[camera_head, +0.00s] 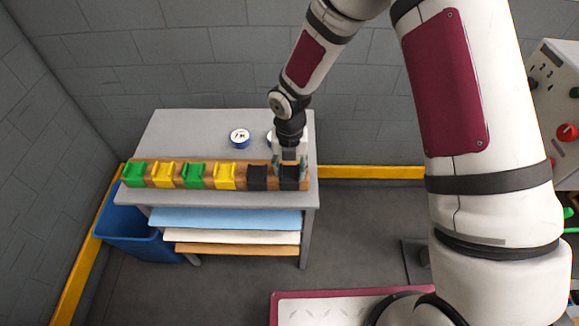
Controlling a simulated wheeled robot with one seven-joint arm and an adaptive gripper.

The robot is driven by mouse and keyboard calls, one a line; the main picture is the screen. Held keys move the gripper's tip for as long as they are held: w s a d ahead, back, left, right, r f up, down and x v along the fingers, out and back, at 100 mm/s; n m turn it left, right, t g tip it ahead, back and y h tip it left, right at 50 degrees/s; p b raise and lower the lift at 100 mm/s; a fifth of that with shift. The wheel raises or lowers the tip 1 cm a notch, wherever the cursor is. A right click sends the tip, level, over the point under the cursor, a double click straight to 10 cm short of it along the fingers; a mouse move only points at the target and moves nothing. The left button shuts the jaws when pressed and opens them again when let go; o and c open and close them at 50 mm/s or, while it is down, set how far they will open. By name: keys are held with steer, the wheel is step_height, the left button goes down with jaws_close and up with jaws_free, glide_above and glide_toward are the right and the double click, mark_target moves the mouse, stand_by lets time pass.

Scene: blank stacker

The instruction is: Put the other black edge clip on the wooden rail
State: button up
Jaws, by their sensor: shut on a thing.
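The wooden rail (240,183) lies along the front of the grey table. Green and yellow edge clips sit on its left and middle part. One black edge clip (257,177) sits on the rail right of the last yellow clip. My gripper (289,169) points down over the right end of the rail. It is shut on the other black edge clip (289,183), which is at the rail just right of the first black one. The fingers partly cover this clip, and I cannot tell whether it is fully seated.
A blue and white roll (240,138) lies on the grey table (190,128) behind the rail; a second round item is partly hidden by my gripper. A blue bin (140,235) stands at the table's left. Shelves under the top hold coloured sheets (230,219). A control panel (555,110) is at the right.

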steer(key=shift+f, duration=0.2)
steer(key=o, duration=1.1)
steer(key=shift+o, duration=0.2)
step_height(320, 180, up, 12)
steer(key=s+d+r+m+t+h, duration=0.1)
steer(key=s+d+r+m, duration=0.2)
steer(key=d+r+m, duration=0.45)
steer(key=s+d+r+m+t, duration=0.25)
steer(key=d+r+m, duration=0.25)
steer(key=r+m, duration=0.5)
steer(key=s+d+r+m+t, duration=0.1)
steer(key=s+d+r+m, duration=0.1)
steer(key=s+r+m, duration=0.2)
steer(key=s+d+r+m+t+y, duration=0.1)
steer(key=s+d+r+m, duration=0.2)
steer(key=s+m, duration=0.8)
steer(key=r+m, duration=0.1)
steer(key=m, duration=0.2)
steer(key=shift+d+r, duration=0.15)
steer(key=shift+d, duration=0.15)
